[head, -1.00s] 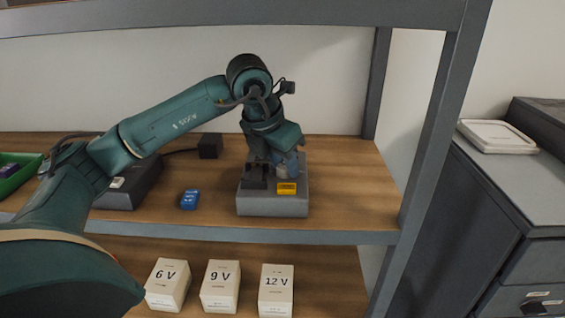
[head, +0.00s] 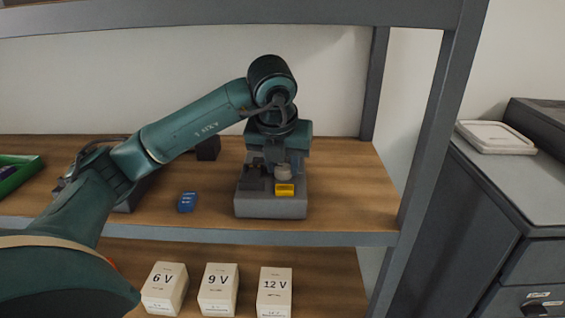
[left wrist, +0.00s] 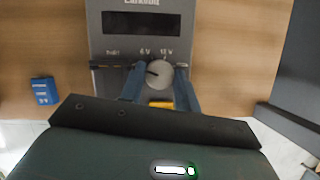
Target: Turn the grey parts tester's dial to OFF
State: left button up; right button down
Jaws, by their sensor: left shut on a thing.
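The grey parts tester (head: 270,207) stands on the wooden shelf. It also shows in the left wrist view (left wrist: 105,85), with a dark display and a row of small labels; 6 V and 12 V seem readable. Its round pale dial (left wrist: 159,72) sits below the labels. A dark mark on the dial points roughly left. In the head view the dial (head: 283,172) sits behind a yellow block (head: 284,190). My left gripper (left wrist: 160,80) is shut on the dial, one blue finger at each side. My right gripper is in neither view.
A blue item (head: 187,202) lies left of the tester. A black block (head: 208,149) stands behind it, and a green tray (head: 18,172) is at far left. White 6 V, 9 V and 12 V boxes stand on the lower shelf. A shelf post (head: 430,150) rises at right.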

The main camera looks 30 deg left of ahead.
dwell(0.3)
pick_arm(q)
jog(key=o, duration=1)
